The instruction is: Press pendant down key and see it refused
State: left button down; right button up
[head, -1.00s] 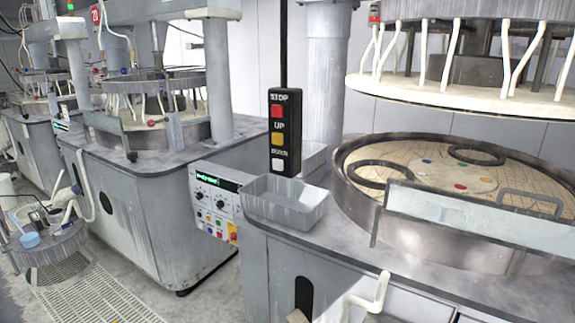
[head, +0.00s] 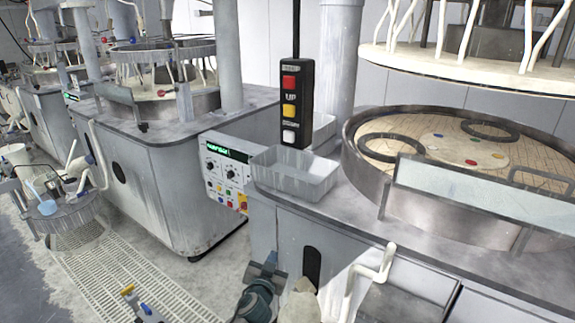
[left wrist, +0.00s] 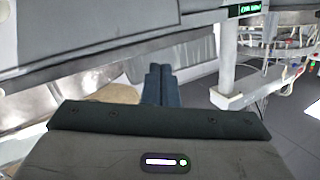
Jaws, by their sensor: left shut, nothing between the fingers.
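The black pendant (head: 297,105) hangs on a dark cable above the machine's front corner in the head view. It has a red key on top, a yellow key under the word UP, and a white down key (head: 290,137) at the bottom. My left gripper (head: 267,264) is low in the head view, in front of the machine cabinet, well below the pendant and apart from it. Its dark fingers (left wrist: 158,84) are together and empty in the left wrist view, where the pendant does not show. My right gripper is in neither view.
A grey tray (head: 295,180) stands on the machine ledge below the pendant. The control panel (head: 225,172) with a lit green display is left of it. A round platen basin (head: 400,205) and a raised upper plate (head: 470,65) are at right. Grated floor lies left.

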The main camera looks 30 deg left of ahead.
aim_at(289, 137)
pick_arm(q)
jog(key=s+d+r+n+t+y, duration=0.1)
jog(key=s+r+n+t+y, duration=0.1)
jog(key=r, duration=1.6)
jog(key=s+d+r+n+t+y+p, duration=0.1)
jog(key=s+r, duration=0.5)
jog(key=r, duration=1.2)
jog(key=n+t+y, duration=0.1)
jog(key=t+y, duration=0.1)
jog(key=t, duration=0.1)
jog(key=shift+s+t+y, duration=0.15)
jog(key=shift+t+y, duration=0.15)
jog(key=w, duration=0.9)
jog(key=shift+d+b, duration=0.3)
jog(key=shift+d, duration=0.05)
jog(key=shift+s, duration=0.1)
